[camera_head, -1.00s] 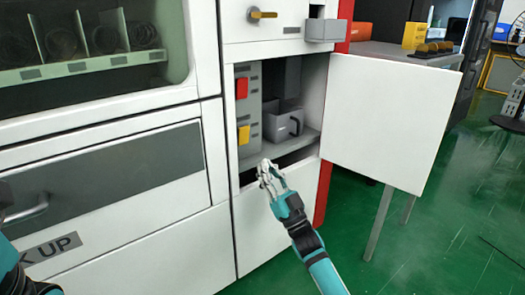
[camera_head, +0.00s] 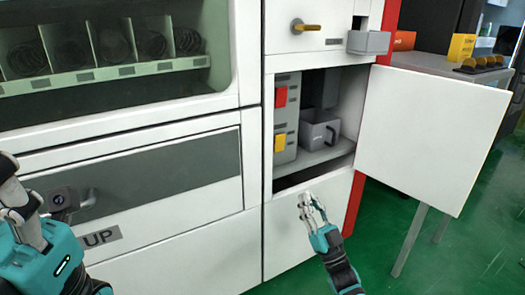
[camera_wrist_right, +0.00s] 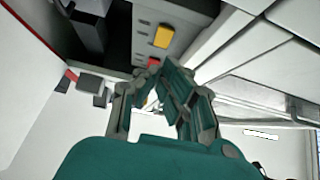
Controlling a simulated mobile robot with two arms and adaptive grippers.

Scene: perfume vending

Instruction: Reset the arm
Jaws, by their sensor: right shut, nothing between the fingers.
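My right gripper (camera_head: 311,197) is shut and empty. In the head view it is in front of the white lower panel, below the open compartment of the vending machine and apart from anything. In the right wrist view my right gripper (camera_wrist_right: 162,78) points toward the compartment, with the yellow button (camera_wrist_right: 163,37) beyond its fingers. My left gripper (camera_head: 22,205) is at the left edge of the head view, in front of the lower drawer; whether its fingers are open or shut does not show clearly.
The compartment holds a grey container (camera_head: 319,133), a red button (camera_head: 281,97) and a yellow button (camera_head: 280,143). Its white door (camera_head: 430,135) stands open to the right. Green floor (camera_head: 385,245) is free at the lower right.

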